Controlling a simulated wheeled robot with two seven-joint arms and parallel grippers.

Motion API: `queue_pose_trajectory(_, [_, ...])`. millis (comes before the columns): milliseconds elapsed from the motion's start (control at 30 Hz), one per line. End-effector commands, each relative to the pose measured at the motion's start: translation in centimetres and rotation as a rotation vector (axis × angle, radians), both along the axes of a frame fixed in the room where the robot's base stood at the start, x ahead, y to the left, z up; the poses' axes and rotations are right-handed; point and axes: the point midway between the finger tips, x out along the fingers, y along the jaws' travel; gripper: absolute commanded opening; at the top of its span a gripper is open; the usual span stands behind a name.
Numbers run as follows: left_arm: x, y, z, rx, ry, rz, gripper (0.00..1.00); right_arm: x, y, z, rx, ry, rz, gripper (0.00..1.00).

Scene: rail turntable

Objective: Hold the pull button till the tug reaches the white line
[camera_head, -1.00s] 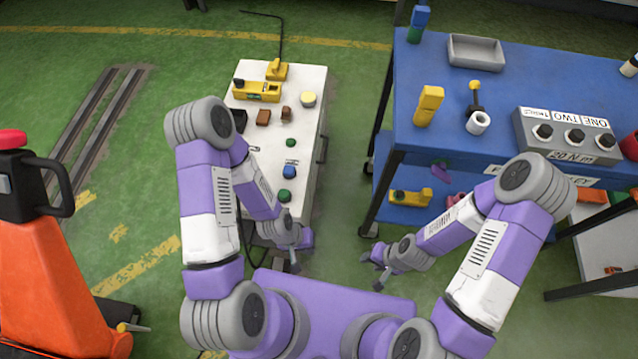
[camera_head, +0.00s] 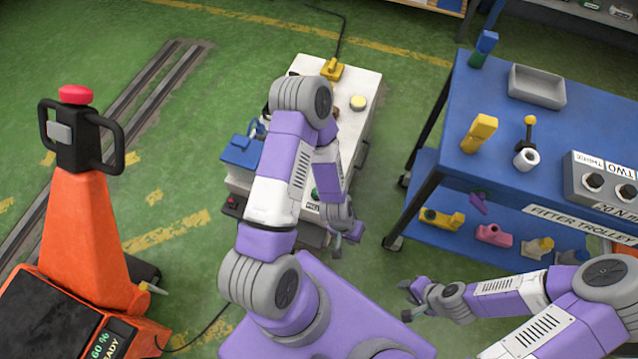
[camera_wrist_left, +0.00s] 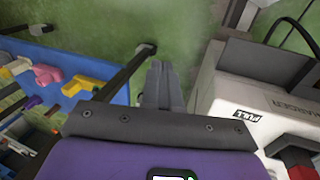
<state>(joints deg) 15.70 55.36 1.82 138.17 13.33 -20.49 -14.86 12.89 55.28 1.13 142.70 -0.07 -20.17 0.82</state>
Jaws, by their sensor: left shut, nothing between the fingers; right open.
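A white-topped console (camera_head: 362,95) stands in front of me, partly hidden by my left arm. A green button (camera_head: 315,193) shows beside the arm, and a small label (camera_head: 312,206) sits near its front edge, too small to read surely. My left gripper (camera_head: 338,247) is shut and empty, low beyond the console's near right corner. In the left wrist view its fingers (camera_wrist_left: 163,84) are together, apart from the white console side (camera_wrist_left: 240,100). My right gripper (camera_head: 408,290) is open and empty over the floor.
An orange pallet truck (camera_head: 82,235) stands at left, beside floor rails (camera_head: 150,90). A blue box (camera_head: 241,150) sits at the console's left side. A blue trolley (camera_head: 500,185) with tools and a grey tray (camera_head: 537,86) stands at right. Green floor lies between console and trolley.

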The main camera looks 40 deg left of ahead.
Motion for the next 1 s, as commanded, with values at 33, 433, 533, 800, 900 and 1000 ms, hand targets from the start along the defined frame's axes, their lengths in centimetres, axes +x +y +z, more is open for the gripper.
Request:
queue_pose_trajectory(33, [1.3, 1.4, 1.3, 0.037, -0.017, 0.015, 0.0, 0.0, 0.0, 1.9, 0.0, -0.001, 0.0, 0.4])
queue_pose_trajectory(433, [7.6, 13.7, 7.0, 0.281, 0.025, 0.064, 0.0, 0.0, 0.0, 10.2, 0.0, -0.001, 0.0, 0.4])
queue_pose_trajectory(533, [8.2, 16.0, 8.5, 0.291, 0.055, 0.069, 0.0, 0.0, 0.0, 12.0, 0.0, -0.001, 0.0, 0.4])
queue_pose_trajectory(800, [9.0, 19.2, 10.9, 0.272, 0.101, 0.074, 0.0, 0.0, 0.0, 14.5, 0.0, 0.0, 0.0, 0.4])
queue_pose_trajectory(900, [9.1, 19.5, 11.0, 0.266, 0.105, 0.072, 0.0, 0.0, 0.0, 14.7, 0.0, 0.0, 0.0, 0.4])
queue_pose_trajectory(1000, [9.2, 19.6, 11.0, 0.263, 0.106, 0.071, 0.0, 0.0, 0.0, 14.6, 0.0, 0.0, 0.0, 0.4])
